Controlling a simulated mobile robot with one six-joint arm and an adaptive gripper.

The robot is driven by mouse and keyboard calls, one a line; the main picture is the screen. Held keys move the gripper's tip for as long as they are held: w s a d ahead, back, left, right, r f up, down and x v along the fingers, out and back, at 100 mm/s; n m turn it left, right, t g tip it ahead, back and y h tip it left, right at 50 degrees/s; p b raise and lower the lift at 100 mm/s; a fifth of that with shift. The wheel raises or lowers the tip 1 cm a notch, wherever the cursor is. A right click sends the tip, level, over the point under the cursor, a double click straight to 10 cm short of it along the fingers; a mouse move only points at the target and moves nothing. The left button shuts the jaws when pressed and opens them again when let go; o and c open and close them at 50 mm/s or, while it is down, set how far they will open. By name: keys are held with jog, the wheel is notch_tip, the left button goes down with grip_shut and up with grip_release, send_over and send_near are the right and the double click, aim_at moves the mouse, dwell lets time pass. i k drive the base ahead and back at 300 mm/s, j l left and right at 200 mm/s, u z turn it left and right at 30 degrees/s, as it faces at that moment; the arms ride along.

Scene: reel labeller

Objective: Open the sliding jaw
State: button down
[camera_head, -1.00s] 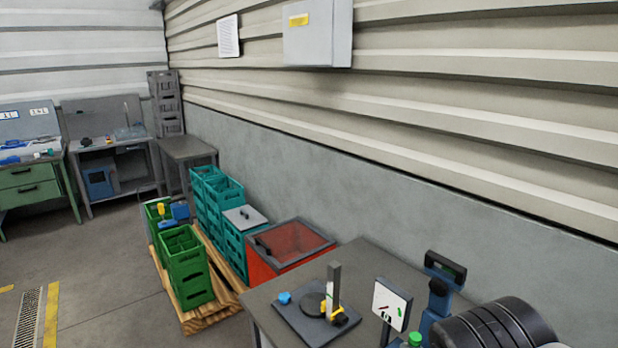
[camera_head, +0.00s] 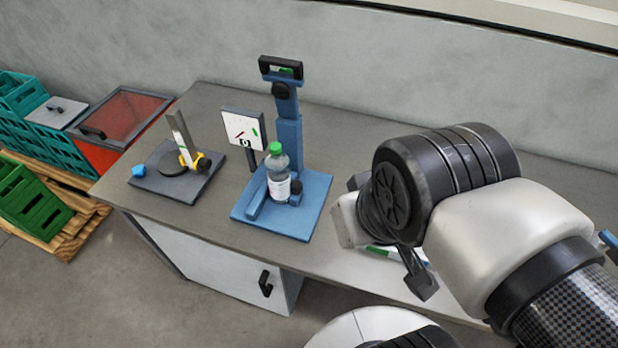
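A blue fixture (camera_head: 318,209) stands on the grey table, with an upright column and a black-handled head (camera_head: 281,68) on top. A clear bottle (camera_head: 279,177) with a green cap stands upright on its base. A blue jaw block (camera_head: 258,204) sits at the bottle's lower left, and a blue block with a black knob (camera_head: 296,187) sits at its right. I cannot tell which block slides, or whether either touches the bottle. My gripper (camera_head: 384,252) is right of the fixture, apart from it. Its fingers look spread, with nothing seen between them.
Left of the fixture are a sign plate (camera_head: 243,128) on a stand and a dark plate (camera_head: 150,182) with an upright post and yellow clamp. A green-and-white item (camera_head: 378,251) lies below my gripper. Crates and a red bin (camera_head: 125,118) stand beyond the table's left end.

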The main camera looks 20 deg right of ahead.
aim_at(296, 187)
jog(key=k+l, duration=0.15)
jog(key=l, duration=0.25)
jog(key=k+l, duration=0.1)
jog(key=l, duration=0.3)
jog(key=k+l+u, duration=0.1)
jog(key=l, duration=0.3)
jog(key=k, duration=0.05)
